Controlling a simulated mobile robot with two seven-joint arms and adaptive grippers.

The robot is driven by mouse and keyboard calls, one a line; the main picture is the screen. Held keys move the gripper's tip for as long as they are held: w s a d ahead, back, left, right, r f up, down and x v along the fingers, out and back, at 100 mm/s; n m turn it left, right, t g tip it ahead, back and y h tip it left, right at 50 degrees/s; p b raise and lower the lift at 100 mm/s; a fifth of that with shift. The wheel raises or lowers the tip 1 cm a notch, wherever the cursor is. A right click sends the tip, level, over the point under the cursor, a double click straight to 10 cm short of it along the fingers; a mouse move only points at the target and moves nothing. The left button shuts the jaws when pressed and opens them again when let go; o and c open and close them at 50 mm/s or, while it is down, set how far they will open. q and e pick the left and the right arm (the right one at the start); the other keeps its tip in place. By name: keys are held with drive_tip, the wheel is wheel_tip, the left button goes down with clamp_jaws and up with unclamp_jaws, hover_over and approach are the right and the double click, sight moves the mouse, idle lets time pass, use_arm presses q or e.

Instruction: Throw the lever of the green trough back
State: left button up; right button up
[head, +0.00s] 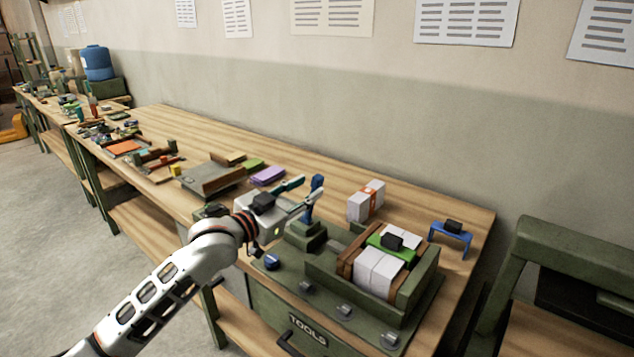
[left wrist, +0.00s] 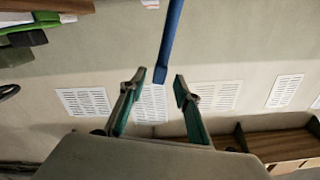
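The green trough (head: 322,281) stands on the bench at the right in the head view, with white paper stacks (head: 377,271) and a bright green piece with a black knob (head: 391,241) in it. At its left end a blue lever (head: 317,184) stands nearly upright from a dark green block (head: 306,237). My left gripper (head: 310,190) is at the upper part of the lever, its teal fingers spread. In the left wrist view the blue lever (left wrist: 171,35) reaches down toward the gap between the open fingertips (left wrist: 160,78); contact cannot be told. My right gripper is out of view.
A white box with an orange band (head: 366,201) stands behind the trough. A blue bracket (head: 451,238) is to the right. A purple block (head: 267,175) and a tray (head: 213,180) lie further left. A tools drawer (head: 307,329) is below, and a wall is behind the bench.

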sight(314, 184)
use_arm(q)
drive_tip(key=shift+x, duration=2.45)
clamp_jaws()
